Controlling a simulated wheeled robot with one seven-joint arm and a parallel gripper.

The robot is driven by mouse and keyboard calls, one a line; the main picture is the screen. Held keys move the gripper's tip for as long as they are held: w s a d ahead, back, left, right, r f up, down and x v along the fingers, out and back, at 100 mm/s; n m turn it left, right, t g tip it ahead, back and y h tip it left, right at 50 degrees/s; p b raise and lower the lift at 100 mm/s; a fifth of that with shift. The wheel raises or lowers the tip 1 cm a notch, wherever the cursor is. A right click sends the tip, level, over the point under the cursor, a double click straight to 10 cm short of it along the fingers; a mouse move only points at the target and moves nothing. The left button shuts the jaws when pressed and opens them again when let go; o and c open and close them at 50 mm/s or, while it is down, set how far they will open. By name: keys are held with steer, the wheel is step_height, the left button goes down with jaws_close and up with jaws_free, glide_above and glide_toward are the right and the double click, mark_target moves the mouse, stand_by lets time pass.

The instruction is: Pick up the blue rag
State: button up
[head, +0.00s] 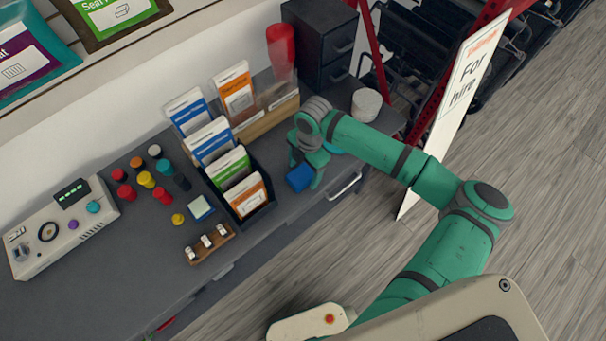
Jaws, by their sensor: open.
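A small blue item, which looks like the blue rag (299,178), shows at the front edge of the dark grey counter, right of the card holder. My gripper (307,175) is open and right at the rag, with a green finger beside its right side. I cannot tell whether the rag lies between the fingers or touches them. The gripper and wrist hide part of the counter around it.
The dark counter (130,270) carries a black card holder (263,208), a wooden rack (285,112), a red cylinder (281,50), a white round container (366,104) and several coloured caps. A "For hire" sign (455,95) stands to the right.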

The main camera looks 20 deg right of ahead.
mark_target(304, 175)
steer(key=c, duration=1.1)
steer(key=shift+r, duration=0.15)
steer(key=shift+c, duration=0.2)
steer(key=shift+r, duration=0.2)
steer(key=r, duration=0.3)
steer(key=shift+s+d+r, duration=0.1)
steer(key=shift+s+d, duration=0.05)
steer(key=shift+s, duration=0.05)
steer(key=s+d+r, duration=0.2)
steer(key=s+r, duration=0.2)
steer(key=s, duration=0.2)
steer(key=s+d+r, duration=0.2)
steer(key=s+r, duration=0.3)
steer(key=s, duration=0.1)
steer(key=shift+s+d, duration=0.35)
steer(key=shift+o, duration=0.5)
